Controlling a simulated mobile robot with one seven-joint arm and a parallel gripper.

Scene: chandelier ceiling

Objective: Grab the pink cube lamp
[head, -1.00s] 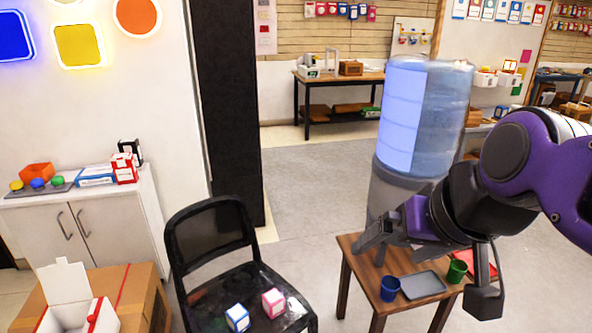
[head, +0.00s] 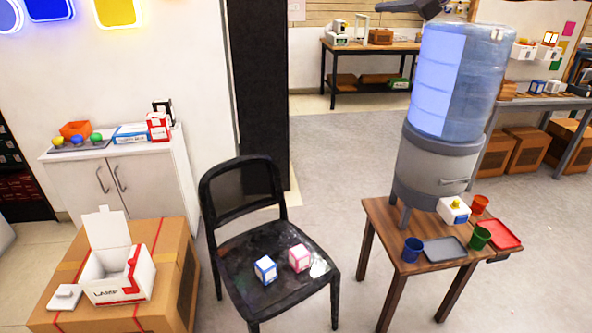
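The pink cube lamp (head: 299,258) sits on the seat of the black chair (head: 245,283), right of the blue cube (head: 265,269). Both cubes have pale faces and stand apart from my arm. Only a dark end piece of my arm, which looks like my gripper (head: 400,6), shows at the top edge above the water dispenser. It is cut off by the frame, so its fingers cannot be judged. It is far from the pink cube, with nothing seen in it.
A cardboard box (head: 165,292) bears an open white box (head: 118,275) marked LAMP, left of the chair. A wooden table (head: 405,285) with cups and trays stands at right, by the water dispenser (head: 440,110). Grey floor is clear between chair and table.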

